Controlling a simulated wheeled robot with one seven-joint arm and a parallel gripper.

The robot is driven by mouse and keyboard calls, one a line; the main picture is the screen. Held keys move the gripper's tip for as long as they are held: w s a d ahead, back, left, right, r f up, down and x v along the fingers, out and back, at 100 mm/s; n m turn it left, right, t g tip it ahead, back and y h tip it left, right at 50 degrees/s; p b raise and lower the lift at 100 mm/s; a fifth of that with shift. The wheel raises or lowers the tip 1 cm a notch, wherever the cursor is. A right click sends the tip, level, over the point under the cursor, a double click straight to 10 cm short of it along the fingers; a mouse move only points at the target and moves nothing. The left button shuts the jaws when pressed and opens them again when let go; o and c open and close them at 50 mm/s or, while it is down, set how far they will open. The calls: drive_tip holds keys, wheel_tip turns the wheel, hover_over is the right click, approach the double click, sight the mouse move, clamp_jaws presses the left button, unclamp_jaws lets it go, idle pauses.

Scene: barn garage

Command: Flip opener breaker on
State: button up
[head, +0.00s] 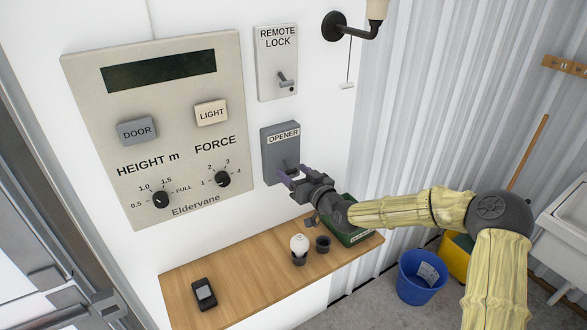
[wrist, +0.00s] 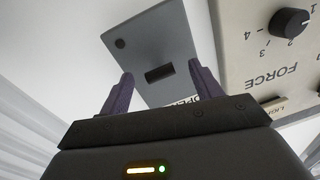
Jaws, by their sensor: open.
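The opener breaker is a grey box labelled OPENER (head: 280,146) on the white wall, right of the large control panel. In the head view a small grey lever shows at its lower part, partly hidden by my gripper (head: 287,177). My gripper is open, with its purple fingers close to the lower part of the box. In the wrist view the box (wrist: 145,45) appears upside down, with a dark slot between the two spread fingers of my gripper (wrist: 160,70). Whether the fingers touch the lever or the box cannot be told.
The control panel (head: 165,95) with knobs and buttons is to the left. The REMOTE LOCK switch (head: 277,60) is above. A wooden shelf (head: 240,285) below bears a dark handheld device (head: 204,293), a white bulb (head: 299,243), a dark cup (head: 322,244) and a green box (head: 350,235).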

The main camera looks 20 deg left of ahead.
drive_tip(key=shift+w+a, duration=0.25)
drive_tip(key=shift+a, duration=0.1)
drive_tip(key=c, duration=0.9)
drive_tip(key=shift+c, duration=0.2)
